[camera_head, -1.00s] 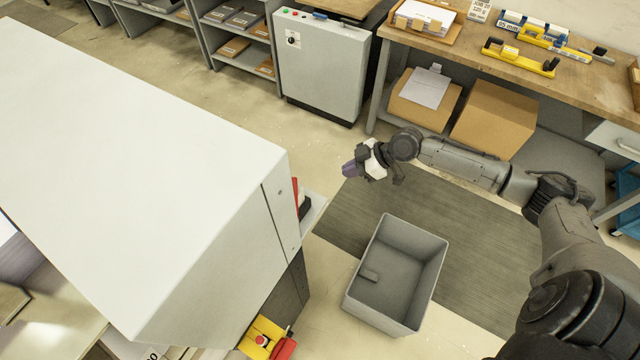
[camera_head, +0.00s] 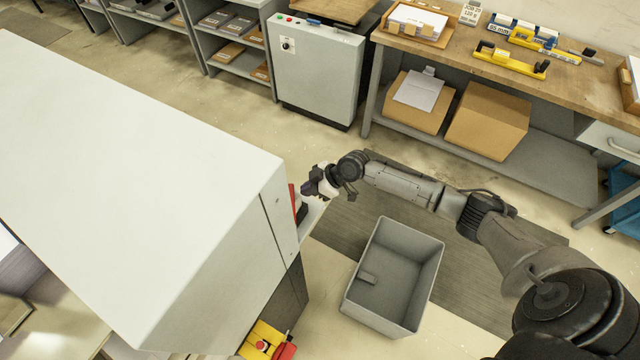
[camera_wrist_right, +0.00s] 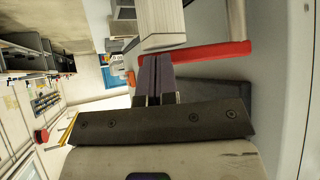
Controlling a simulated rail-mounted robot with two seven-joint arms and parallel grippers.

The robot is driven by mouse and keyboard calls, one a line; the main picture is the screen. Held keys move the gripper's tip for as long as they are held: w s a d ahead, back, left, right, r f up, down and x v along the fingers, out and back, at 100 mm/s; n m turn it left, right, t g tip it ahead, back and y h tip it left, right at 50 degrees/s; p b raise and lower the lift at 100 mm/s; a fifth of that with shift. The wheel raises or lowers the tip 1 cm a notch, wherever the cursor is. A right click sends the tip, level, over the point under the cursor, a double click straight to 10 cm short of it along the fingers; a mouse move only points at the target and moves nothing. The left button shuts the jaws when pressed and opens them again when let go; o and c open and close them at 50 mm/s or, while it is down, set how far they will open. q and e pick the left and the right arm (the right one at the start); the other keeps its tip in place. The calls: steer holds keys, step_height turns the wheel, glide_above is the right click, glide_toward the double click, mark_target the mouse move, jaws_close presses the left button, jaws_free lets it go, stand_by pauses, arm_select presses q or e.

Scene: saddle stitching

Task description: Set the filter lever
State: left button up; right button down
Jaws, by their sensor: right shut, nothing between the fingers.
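My right gripper (camera_head: 305,188) is at the right end face of the large white machine (camera_head: 130,150), close to a red part (camera_head: 292,198) on that face. In the right wrist view my gripper's purple fingers (camera_wrist_right: 153,62) are shut together and empty. A long red bar (camera_wrist_right: 215,54) crosses just beyond them, with a dark block (camera_wrist_right: 210,92) beside the fingers. I cannot tell whether the fingers touch the red bar. No part is clearly recognizable as the filter lever. My left gripper is not in view.
A grey open bin (camera_head: 395,285) stands on the floor below my right arm. A yellow box with a red button (camera_head: 263,342) is low on the machine. A workbench (camera_head: 460,55) and a grey cabinet (camera_head: 318,75) stand behind.

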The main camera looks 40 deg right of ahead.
steer(key=shift+w+a, duration=0.35)
steer(key=shift+a, duration=0.1)
steer(key=shift+w+a+f+b, duration=0.15)
steer(key=shift+w+a+b, duration=0.2)
steer(key=shift+w+b, duration=0.2)
steer(key=shift+s, duration=0.1)
